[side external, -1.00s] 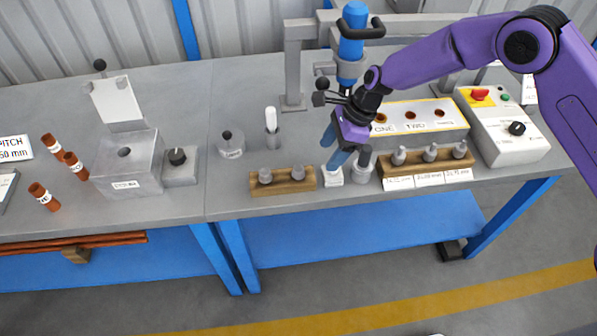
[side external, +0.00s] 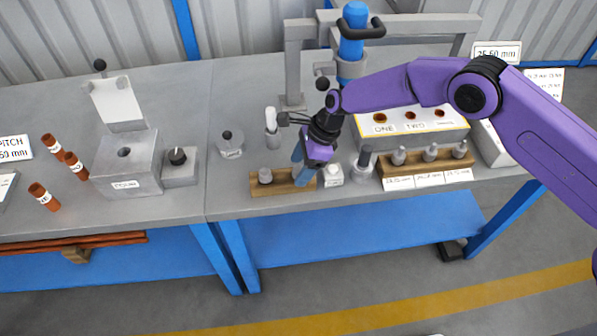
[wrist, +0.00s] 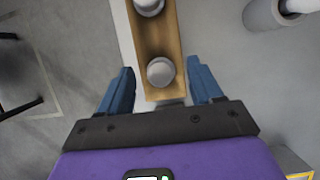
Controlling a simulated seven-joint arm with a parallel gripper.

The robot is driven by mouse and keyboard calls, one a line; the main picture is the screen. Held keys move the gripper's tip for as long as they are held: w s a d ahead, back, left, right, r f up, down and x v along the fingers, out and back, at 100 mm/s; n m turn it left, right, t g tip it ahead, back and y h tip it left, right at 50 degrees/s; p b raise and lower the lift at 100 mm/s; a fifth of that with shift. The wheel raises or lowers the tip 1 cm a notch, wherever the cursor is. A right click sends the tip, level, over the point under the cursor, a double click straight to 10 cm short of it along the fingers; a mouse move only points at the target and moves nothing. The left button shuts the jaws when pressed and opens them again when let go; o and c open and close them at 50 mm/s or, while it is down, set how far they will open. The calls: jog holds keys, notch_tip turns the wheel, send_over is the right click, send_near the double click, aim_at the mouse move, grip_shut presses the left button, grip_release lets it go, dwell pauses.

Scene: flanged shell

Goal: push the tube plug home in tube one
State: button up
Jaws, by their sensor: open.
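The box with tube one (side external: 380,117) stands at the back right, its top hole labelled ONE, beside one labelled TWO. Two grey plugs stand on the short wooden rack at the front edge; I cannot tell which is the tube plug. The left plug (side external: 265,175) is clear in the side view, and the right one is mostly hidden by my gripper (side external: 301,172). In the wrist view my gripper (wrist: 160,80) is open, its blue fingers on either side of the near plug (wrist: 160,72). The far plug (wrist: 148,5) shows at the top edge. Contact cannot be told.
A small white block (side external: 333,175) and a grey cup (side external: 362,164) stand right of the short rack. A longer rack (side external: 428,169) holds several grey plugs. A blue press (side external: 351,45) rises behind. Orange tubes (side external: 44,197) lie far left.

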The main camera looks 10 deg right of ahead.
jog(key=shift+c, duration=0.3)
grip_shut()
